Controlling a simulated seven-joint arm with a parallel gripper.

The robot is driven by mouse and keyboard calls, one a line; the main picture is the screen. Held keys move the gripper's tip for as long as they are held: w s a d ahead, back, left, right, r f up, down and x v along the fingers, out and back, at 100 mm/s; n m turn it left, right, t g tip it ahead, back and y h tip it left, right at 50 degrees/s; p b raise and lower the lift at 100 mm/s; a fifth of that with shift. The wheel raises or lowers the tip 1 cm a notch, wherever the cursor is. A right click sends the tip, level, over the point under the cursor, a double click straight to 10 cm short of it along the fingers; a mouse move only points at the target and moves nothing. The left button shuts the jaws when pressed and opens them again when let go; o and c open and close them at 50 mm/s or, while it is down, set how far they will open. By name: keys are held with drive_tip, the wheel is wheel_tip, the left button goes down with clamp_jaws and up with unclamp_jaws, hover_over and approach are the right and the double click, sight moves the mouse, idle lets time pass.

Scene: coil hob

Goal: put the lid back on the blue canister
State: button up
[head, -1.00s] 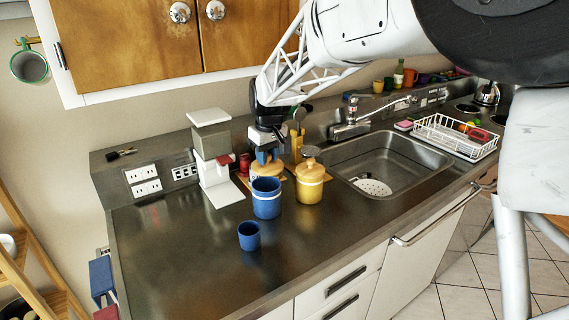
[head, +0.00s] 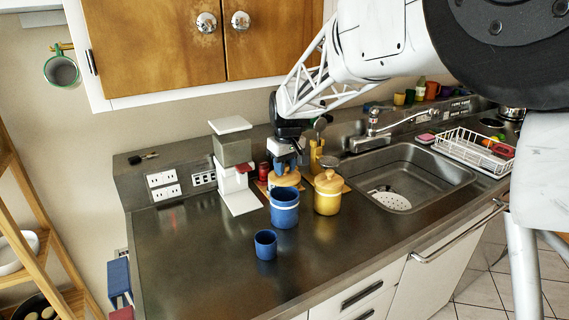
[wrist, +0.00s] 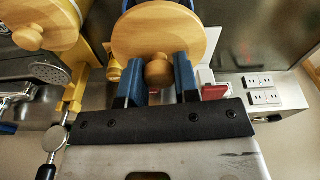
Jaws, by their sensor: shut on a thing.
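The blue canister (head: 284,214) stands upright on the counter, with a pale band round it and no lid on its rim. A round wooden lid (wrist: 195,35) with a knob (wrist: 158,72) is in my gripper (wrist: 159,75), whose two blue fingers are shut on the knob. In the head view my gripper (head: 286,168) points down just behind the blue canister, and the lid (head: 285,180) shows partly behind its rim. The lid's height above the counter is hard to tell. A bit of blue shows beyond the lid in the wrist view.
A yellow lidded canister (head: 327,198) stands close on the right. A small blue cup (head: 265,245) stands in front. A white and grey appliance (head: 235,165) and a red jar (head: 264,171) are at the left. The sink (head: 425,172) lies right. The front left counter is clear.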

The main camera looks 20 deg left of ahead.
sight(285, 180)
drive_tip(key=shift+f, duration=2.5)
drive_tip(key=shift+f, duration=0.2)
idle(1.0)
drive_tip(key=o, duration=1.5)
drive_tip(key=shift+c, duration=0.2)
drive_tip(key=shift+r, duration=0.1)
drive_tip(key=shift+r, duration=3.4)
drive_tip(key=shift+c, duration=0.3)
clamp_jaws()
